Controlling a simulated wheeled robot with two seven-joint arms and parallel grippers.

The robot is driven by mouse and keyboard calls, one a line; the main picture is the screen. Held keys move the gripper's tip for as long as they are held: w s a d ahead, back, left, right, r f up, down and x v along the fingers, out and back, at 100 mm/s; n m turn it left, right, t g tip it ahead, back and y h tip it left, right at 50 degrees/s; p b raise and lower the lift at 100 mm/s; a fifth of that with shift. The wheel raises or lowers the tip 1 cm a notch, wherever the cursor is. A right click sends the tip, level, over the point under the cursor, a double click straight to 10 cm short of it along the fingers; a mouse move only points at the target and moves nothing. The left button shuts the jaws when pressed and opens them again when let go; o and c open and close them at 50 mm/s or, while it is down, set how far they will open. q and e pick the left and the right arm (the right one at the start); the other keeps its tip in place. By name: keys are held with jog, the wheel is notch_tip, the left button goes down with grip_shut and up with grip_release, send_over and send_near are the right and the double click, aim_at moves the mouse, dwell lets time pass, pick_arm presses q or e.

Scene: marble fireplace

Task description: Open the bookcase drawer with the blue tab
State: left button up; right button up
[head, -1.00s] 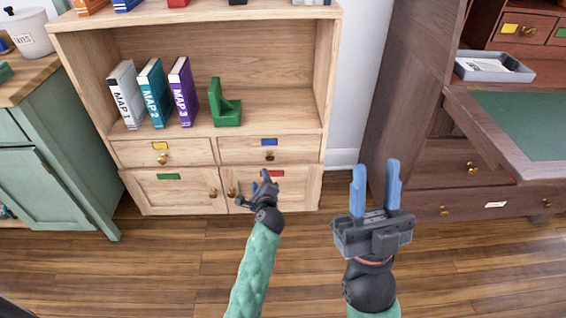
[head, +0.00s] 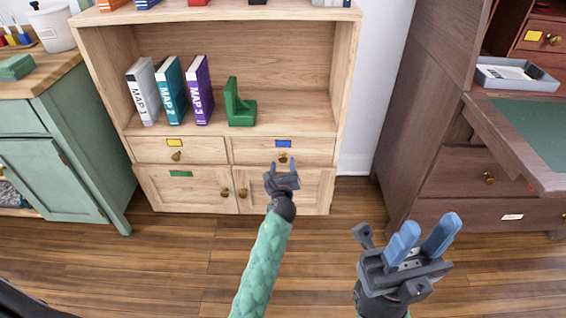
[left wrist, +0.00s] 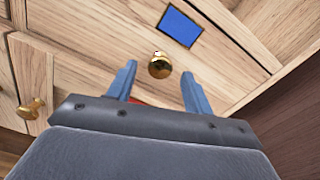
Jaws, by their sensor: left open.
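The bookcase drawer (head: 310,152) with the blue tab (head: 283,143) is the right one of two drawers under the shelf, and it looks shut. Its brass knob (head: 283,158) sits below the tab. In the left wrist view the knob (left wrist: 160,66) lies just beyond and between the fingertips, with the blue tab (left wrist: 180,27) above it. My left gripper (head: 281,166) is open in front of the knob and holds nothing. My right gripper (head: 424,234) is open and empty over the floor at the lower right, away from the bookcase.
The left drawer has a yellow tab (head: 146,143); cupboard doors sit below. Map books (head: 170,92) and a green bookend (head: 238,106) stand on the shelf. A green cabinet (head: 60,165) is at left, a dark wooden desk (head: 450,150) at right. The floor in front is clear.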

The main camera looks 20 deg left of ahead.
aim_at(283, 161)
pick_arm(q)
jog(key=shift+x, duration=1.5)
grip_shut()
